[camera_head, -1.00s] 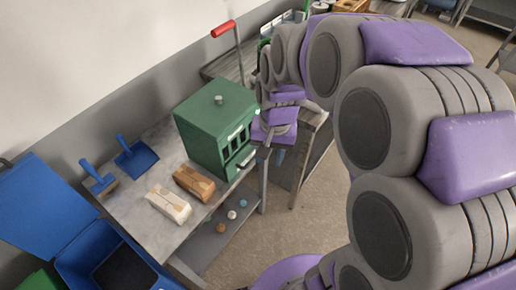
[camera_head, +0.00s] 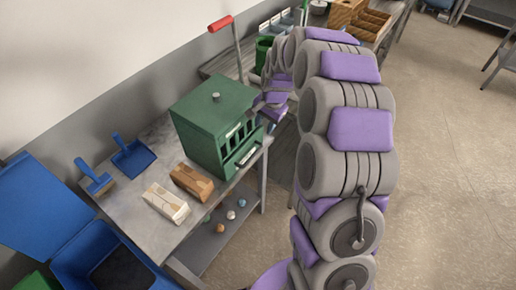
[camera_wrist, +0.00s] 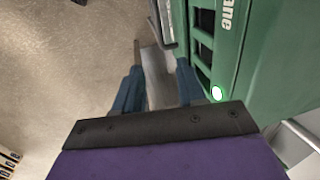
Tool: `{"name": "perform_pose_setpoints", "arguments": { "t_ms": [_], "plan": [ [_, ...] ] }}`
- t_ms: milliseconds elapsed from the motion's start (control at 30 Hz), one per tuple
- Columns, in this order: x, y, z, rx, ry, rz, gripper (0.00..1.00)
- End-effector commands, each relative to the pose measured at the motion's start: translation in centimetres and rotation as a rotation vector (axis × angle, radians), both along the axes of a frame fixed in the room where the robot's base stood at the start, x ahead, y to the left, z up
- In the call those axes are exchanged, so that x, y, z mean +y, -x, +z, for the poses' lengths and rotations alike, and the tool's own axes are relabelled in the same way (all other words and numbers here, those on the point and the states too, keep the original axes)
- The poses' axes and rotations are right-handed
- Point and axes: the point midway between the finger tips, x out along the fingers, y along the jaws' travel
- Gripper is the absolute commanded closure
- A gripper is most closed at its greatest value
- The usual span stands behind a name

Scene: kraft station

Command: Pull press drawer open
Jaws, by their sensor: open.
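The green press (camera_head: 205,120) is a box with a knob on top, standing on the grey bench. Its drawer front (camera_head: 238,163), low on the slotted face, carries a pale bar handle (camera_head: 247,157). The drawer looks shut. My gripper (camera_head: 261,101) is beside the upper right of that face, partly hidden by my arm. In the wrist view my gripper (camera_wrist: 160,65) is open, its blue fingers apart and nothing held. The press (camera_wrist: 240,60) fills the right there, and a silver bar (camera_wrist: 164,22), apparently the handle, lies ahead of the fingertips.
A tan block (camera_head: 192,182) and a pale block (camera_head: 166,203) lie on the bench (camera_head: 137,205) left of the press. A blue dustpan (camera_head: 135,157) and a brush (camera_head: 94,178) lie behind them. A red-handled lever (camera_head: 221,24) rises behind. Small balls sit on the lower shelf (camera_head: 213,243).

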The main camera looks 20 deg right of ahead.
Motion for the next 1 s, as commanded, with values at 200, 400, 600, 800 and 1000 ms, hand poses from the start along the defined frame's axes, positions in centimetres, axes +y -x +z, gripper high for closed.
{"name": "perform_pose_setpoints", "arguments": {
  "t_ms": [200,400,600,800,1000],
  "plan": [
    [0.6,-0.5,-4.5,0.003,0.001,0.002,0.60],
    [1.0,-1.1,-8.5,0.003,0.000,0.002,0.60],
    [1.5,-1.6,-12.1,0.004,-0.002,0.002,0.60],
    [1.7,-2.0,-14.2,-0.002,0.000,0.002,0.60],
    [1.8,-2.1,-14.8,-0.002,0.000,0.002,0.60]
  ]
}}
